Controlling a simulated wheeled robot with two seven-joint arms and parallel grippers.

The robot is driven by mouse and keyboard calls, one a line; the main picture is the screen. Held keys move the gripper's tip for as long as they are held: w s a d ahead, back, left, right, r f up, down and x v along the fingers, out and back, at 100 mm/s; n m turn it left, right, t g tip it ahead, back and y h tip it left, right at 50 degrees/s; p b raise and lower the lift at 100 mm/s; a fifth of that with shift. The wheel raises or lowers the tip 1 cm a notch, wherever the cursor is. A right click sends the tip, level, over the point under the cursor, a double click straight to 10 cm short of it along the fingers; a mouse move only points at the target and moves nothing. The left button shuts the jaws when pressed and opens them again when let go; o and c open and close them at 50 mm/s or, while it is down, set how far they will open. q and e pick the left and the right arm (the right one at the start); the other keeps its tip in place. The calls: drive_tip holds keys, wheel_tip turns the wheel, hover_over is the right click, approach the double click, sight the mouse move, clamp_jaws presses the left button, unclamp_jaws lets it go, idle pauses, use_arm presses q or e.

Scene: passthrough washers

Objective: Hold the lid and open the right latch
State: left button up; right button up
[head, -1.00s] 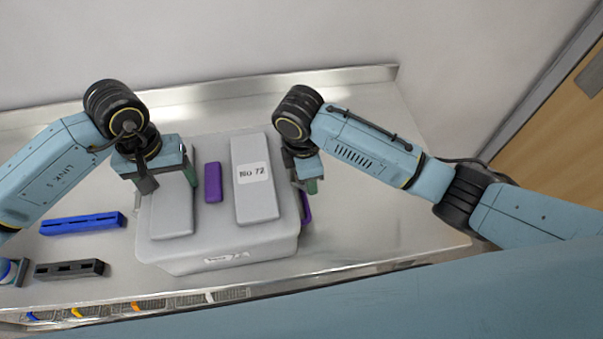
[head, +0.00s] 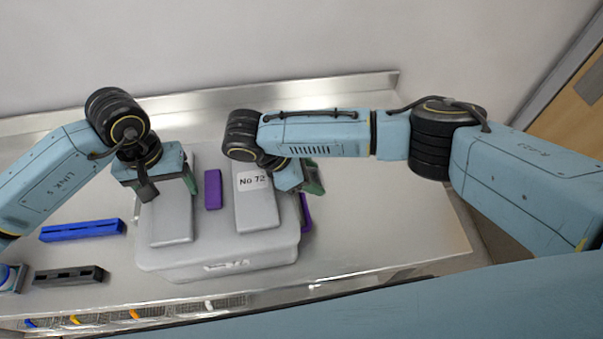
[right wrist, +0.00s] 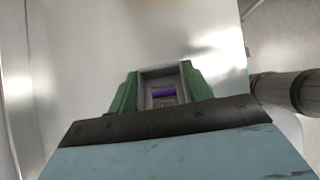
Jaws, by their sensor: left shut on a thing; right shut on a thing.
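The grey box lid (head: 215,230) lies on its box on the metal bench, with two long raised blocks and a purple bar (head: 213,189) between them. My left gripper (head: 168,186) straddles the left raised block (head: 172,225) from above and is shut on it. The purple right latch (head: 306,213) shows at the box's right side, partly hidden by my right gripper (head: 308,180). My right gripper is tilted and shut on the latch. A purple strip of the latch (right wrist: 163,92) shows between the green fingers in the right wrist view.
A blue slotted bar (head: 82,230) and a black slotted bar (head: 69,275) lie left of the box. A raised metal edge (head: 330,86) runs along the back wall. The bench (head: 400,235) right of the box is clear.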

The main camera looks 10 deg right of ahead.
drive_tip(key=shift+a, duration=0.1)
idle(0.3)
drive_tip(key=o, duration=1.1)
drive_tip(key=v, duration=1.2)
